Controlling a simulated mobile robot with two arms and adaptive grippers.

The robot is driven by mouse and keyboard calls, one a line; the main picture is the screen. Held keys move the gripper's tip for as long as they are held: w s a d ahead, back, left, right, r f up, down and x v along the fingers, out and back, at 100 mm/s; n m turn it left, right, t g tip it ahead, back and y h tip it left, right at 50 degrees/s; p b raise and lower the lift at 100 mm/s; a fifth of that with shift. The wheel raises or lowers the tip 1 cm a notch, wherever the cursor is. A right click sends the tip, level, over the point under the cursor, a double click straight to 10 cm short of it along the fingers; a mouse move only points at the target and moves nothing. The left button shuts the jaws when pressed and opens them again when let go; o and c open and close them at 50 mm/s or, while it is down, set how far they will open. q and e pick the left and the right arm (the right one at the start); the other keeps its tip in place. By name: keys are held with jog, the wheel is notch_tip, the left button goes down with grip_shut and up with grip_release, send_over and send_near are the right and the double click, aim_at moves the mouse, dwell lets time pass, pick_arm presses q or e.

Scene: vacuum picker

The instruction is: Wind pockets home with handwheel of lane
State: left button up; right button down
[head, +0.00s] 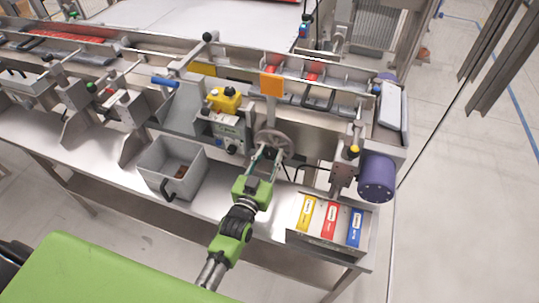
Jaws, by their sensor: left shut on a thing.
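The handwheel (273,144) is a grey-brown disc on the front of the lane (230,85), right of the control box. My left gripper (265,153) reaches up to it from below, with its fingers at the wheel's lower left edge. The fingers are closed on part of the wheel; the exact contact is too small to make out. The lane's pockets are hard to tell apart at this size. Red items (314,69) show in the lane's upper right part. My right gripper is not in view.
A grey bin (172,152) stands on the bench left of my arm. A tray (310,243) with yellow, red and blue blocks lies right of it. A purple cylinder (376,177) and a yellow-topped control box (225,120) flank the wheel. Bare bench shows beside the bin.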

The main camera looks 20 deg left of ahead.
pick_arm(q)
jog(key=shift+r, duration=0.15)
jog(key=o, duration=0.9)
jog(key=shift+o, duration=1.1)
jog(key=shift+w, duration=0.1)
jog(key=s, duration=1.2)
jog(key=shift+a, duration=0.2)
